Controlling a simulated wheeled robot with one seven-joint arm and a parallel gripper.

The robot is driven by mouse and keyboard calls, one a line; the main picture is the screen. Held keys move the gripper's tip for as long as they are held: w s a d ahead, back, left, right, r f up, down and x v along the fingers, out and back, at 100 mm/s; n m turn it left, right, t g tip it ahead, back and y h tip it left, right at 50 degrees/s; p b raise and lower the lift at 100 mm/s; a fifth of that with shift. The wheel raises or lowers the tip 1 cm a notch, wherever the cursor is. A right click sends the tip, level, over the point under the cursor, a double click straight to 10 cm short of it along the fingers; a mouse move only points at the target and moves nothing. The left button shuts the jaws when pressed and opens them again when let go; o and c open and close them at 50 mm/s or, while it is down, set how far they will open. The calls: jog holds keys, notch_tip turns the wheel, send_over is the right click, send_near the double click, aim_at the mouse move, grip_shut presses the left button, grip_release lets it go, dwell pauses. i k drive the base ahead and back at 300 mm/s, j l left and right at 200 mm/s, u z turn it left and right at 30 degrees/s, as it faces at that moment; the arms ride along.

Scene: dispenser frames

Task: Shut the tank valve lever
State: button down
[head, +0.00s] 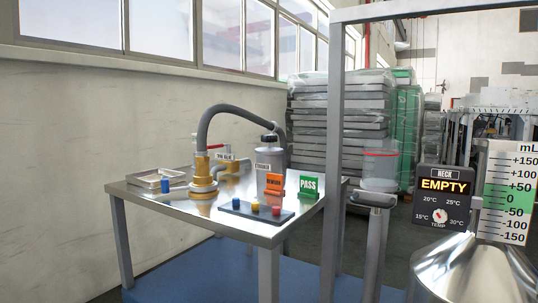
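A brass fitting (202,175) with a thick grey hose stands on the table. My gripper is not in view.
The metal table (240,225) bears a small tray (158,179), a button board (256,211), an orange sign (275,183), a green PASS sign (307,187) and a grey canister (269,158).

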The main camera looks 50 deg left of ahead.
aim_at(219, 146)
jog(key=u, duration=1.65)
jog(key=i+j+u, duration=0.15)
jog(key=i, duration=0.3)
jog(key=i+j+u, duration=0.15)
jog(key=i, duration=0.3)
jog(key=i+j+u, duration=0.15)
jog(key=i, duration=0.3)
jog(key=k+j+z, duration=0.2)
jog(key=k+j, duration=0.15)
jog(key=j, duration=0.2)
